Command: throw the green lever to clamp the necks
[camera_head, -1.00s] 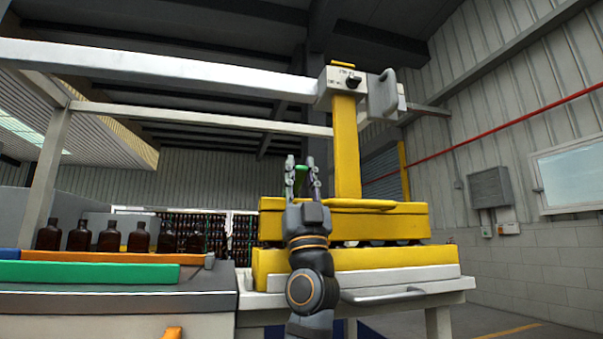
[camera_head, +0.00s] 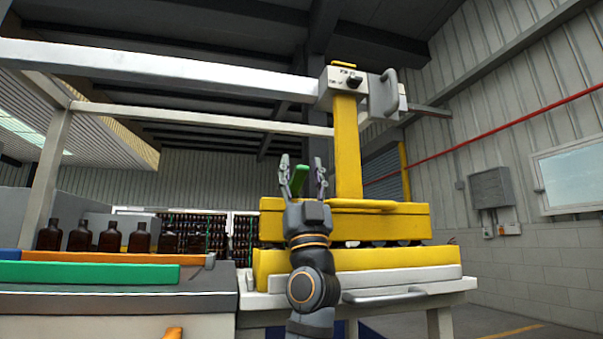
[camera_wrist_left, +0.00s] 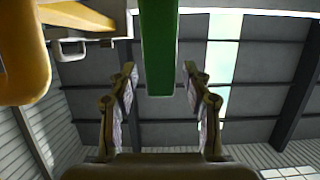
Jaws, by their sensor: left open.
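The green lever (camera_head: 300,180) stands up at the left end of the yellow clamp head (camera_head: 375,222). My left gripper (camera_head: 303,178) is open, its fingers pointing up on either side of the lever in the head view. In the left wrist view the green lever (camera_wrist_left: 158,50) hangs in from the top, and its end lies between the two open fingertips (camera_wrist_left: 161,75). I see no clear contact. The bottle necks under the clamp head are mostly hidden between the yellow head and the lower yellow block (camera_head: 360,258). My right gripper is not in view.
Several amber bottles (camera_head: 110,238) stand at the left behind an orange rail (camera_head: 110,256) and a green rail (camera_head: 90,272). A yellow post (camera_head: 346,150) rises from the clamp head to a control box (camera_head: 350,82) on the white overhead beam (camera_head: 180,76).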

